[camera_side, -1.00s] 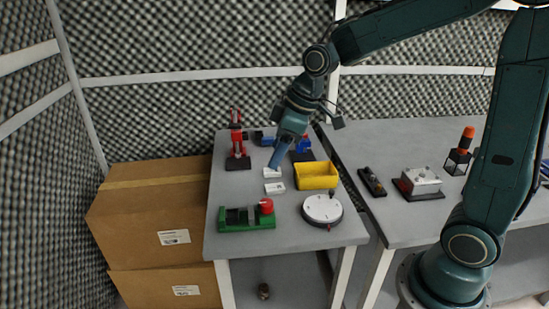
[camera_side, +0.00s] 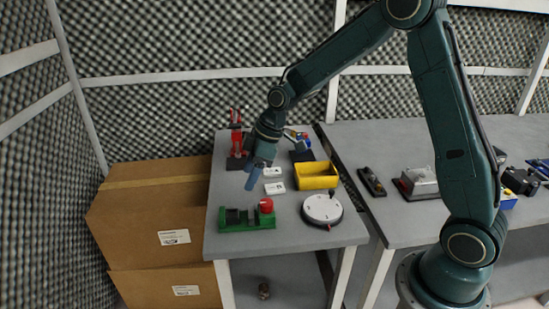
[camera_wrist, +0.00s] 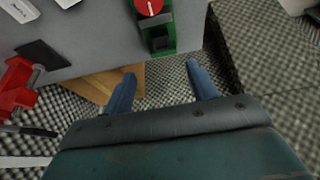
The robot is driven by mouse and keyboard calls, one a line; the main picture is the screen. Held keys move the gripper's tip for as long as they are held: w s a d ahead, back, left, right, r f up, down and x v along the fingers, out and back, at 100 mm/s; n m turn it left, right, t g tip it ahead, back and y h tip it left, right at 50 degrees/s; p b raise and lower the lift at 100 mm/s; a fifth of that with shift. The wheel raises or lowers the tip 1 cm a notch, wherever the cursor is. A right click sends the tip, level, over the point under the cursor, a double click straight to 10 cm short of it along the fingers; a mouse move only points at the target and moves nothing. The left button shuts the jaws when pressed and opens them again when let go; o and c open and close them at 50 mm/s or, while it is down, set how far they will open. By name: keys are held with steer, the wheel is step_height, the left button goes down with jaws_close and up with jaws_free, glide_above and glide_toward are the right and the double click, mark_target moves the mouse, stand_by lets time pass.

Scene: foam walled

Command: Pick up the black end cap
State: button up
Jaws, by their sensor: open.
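I cannot clearly pick out the black end cap. Dark pieces (camera_side: 237,217) sit in a green fixture (camera_side: 262,222) at the front left of the table, and I cannot tell whether one of them is the cap. The fixture's red knob (camera_side: 266,205) is at its right end. In the wrist view, the green fixture (camera_wrist: 170,36) shows at the top, with a dark part inside and the red knob (camera_wrist: 149,6) above. My gripper (camera_side: 251,184) is open and empty, above the table's left side, behind the fixture. Its blue fingers (camera_wrist: 160,72) are spread below the fixture in the wrist view.
A yellow bin (camera_side: 317,183), white labelled blocks (camera_side: 274,188) and a round white dial (camera_side: 322,209) stand on the table. A red stand (camera_side: 236,140) is behind my gripper. Cardboard boxes (camera_side: 150,215) are left of the table.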

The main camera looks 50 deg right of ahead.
glide_above(232, 215)
steer(key=s+d, duration=0.2)
steer(key=shift+w+f, duration=0.1)
steer(key=shift+f, duration=3.7)
steer(key=shift+x, duration=2.6)
steer(key=c, duration=1.1)
